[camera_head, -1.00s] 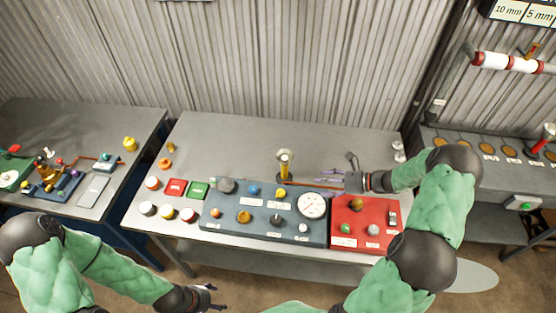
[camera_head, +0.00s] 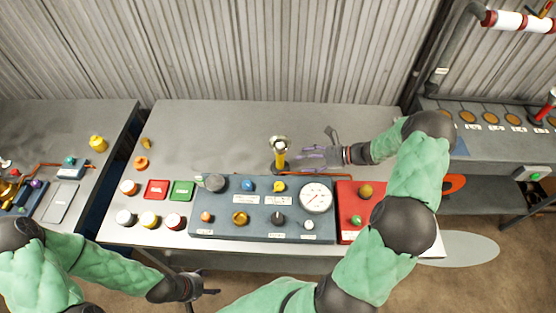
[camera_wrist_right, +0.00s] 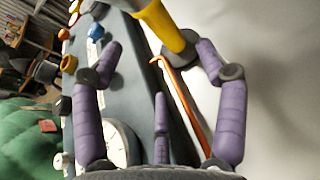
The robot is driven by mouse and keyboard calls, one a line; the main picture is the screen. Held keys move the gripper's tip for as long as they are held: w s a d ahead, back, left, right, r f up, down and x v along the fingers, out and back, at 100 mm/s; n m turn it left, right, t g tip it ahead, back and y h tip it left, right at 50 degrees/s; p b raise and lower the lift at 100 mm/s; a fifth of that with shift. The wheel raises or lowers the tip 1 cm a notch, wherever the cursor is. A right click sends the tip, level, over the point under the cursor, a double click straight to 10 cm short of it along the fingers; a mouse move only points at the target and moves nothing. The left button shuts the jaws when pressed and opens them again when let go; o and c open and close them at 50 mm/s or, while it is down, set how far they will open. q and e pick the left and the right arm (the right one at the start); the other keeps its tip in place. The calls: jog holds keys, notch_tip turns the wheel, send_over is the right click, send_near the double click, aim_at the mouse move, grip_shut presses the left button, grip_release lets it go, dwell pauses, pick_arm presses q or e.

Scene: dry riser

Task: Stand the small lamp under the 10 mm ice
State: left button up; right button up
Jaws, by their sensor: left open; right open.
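A yellow upright cylinder with a metal head (camera_head: 280,157), which looks like the small lamp, stands on the middle table behind the blue-grey panel. My right gripper (camera_head: 308,155) is open just to the right of it, fingers pointing at it. In the right wrist view the yellow body (camera_wrist_right: 160,22) shows beyond the open fingers (camera_wrist_right: 158,75), close to the right-hand finger; I cannot tell if they touch. My left gripper (camera_head: 205,290) is open and empty, low in front of the table. No 10 mm label is in view now.
The panel with gauge (camera_head: 315,198) and a red box (camera_head: 350,225) line the table front. An orange hooked bar (camera_wrist_right: 180,95) lies beside the panel. A shelf with copper discs (camera_head: 490,118) and a red-white pipe (camera_head: 515,22) are right. The table's back is clear.

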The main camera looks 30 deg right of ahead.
aim_at(279, 159)
jog(key=x, duration=0.5)
jog(key=shift+a+r, duration=0.1)
jog(key=shift+r+b+x, duration=0.15)
jog(key=shift+b+x, duration=0.1)
jog(key=shift+x, duration=1.05)
jog(key=shift+r+b+x, duration=0.15)
jog(key=shift+b+x, duration=0.1)
jog(key=shift+x, duration=1.1)
jog(key=shift+w, duration=0.15)
jog(key=shift+c, duration=0.2)
jog(key=shift+r, duration=0.1)
grip_shut()
